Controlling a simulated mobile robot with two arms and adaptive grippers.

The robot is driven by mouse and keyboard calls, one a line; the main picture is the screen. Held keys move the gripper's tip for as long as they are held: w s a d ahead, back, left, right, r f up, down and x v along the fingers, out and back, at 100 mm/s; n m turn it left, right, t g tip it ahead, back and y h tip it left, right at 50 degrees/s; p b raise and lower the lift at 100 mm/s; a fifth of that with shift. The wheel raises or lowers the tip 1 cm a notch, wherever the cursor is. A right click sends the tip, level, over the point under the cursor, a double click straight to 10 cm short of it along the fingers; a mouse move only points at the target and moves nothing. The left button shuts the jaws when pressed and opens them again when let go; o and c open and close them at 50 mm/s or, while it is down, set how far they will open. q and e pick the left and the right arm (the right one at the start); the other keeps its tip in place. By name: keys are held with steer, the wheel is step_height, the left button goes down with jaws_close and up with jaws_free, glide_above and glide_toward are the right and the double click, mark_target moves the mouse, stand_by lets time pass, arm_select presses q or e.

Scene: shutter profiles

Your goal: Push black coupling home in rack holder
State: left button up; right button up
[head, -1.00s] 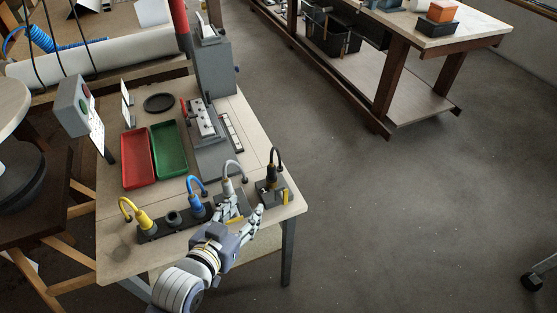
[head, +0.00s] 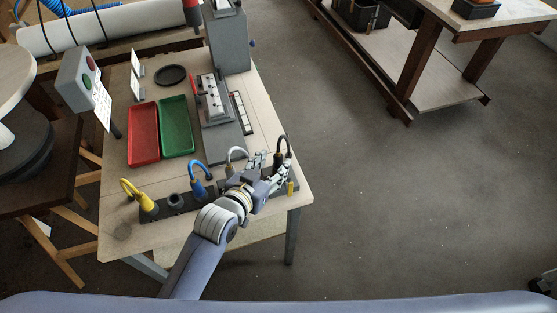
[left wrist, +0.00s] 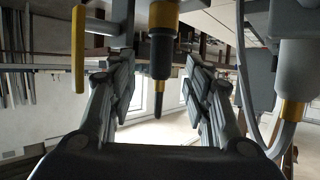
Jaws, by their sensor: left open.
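The black coupling (head: 282,159) stands at the right end of the row at the table's front right, its dark hose looping up. My left gripper (head: 268,170) is open beside it, its fingers partly covering the coupling and its holder. In the left wrist view the dark coupling with a yellow band (left wrist: 163,52) shows between the two spread fingers of my left gripper (left wrist: 157,92). Contact is not clear, nor how deep the coupling sits. A yellow upright piece (head: 291,187) is at the holder's front. My right gripper is not in view.
The grey coupling (left wrist: 300,70) is close on the right in the wrist view. The blue coupling (head: 199,190) and yellow coupling (head: 147,204) stand further left. A red tray (head: 143,133), a green tray (head: 177,127) and a grey fixture (head: 215,112) lie behind.

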mark_target(276, 159)
arm_select(q)
steer(key=x, duration=0.3)
steer(key=shift+w+d+r+p, duration=0.1)
steer(key=shift+w+r+p, duration=0.1)
steer(key=shift+r+p, duration=0.15)
steer(key=shift+w+d+f, duration=0.15)
steer(key=shift+w+f, duration=0.1)
steer(key=shift+w, duration=0.05)
steer(key=shift+w+f, duration=0.1)
steer(key=shift+w, duration=0.05)
jaws_close()
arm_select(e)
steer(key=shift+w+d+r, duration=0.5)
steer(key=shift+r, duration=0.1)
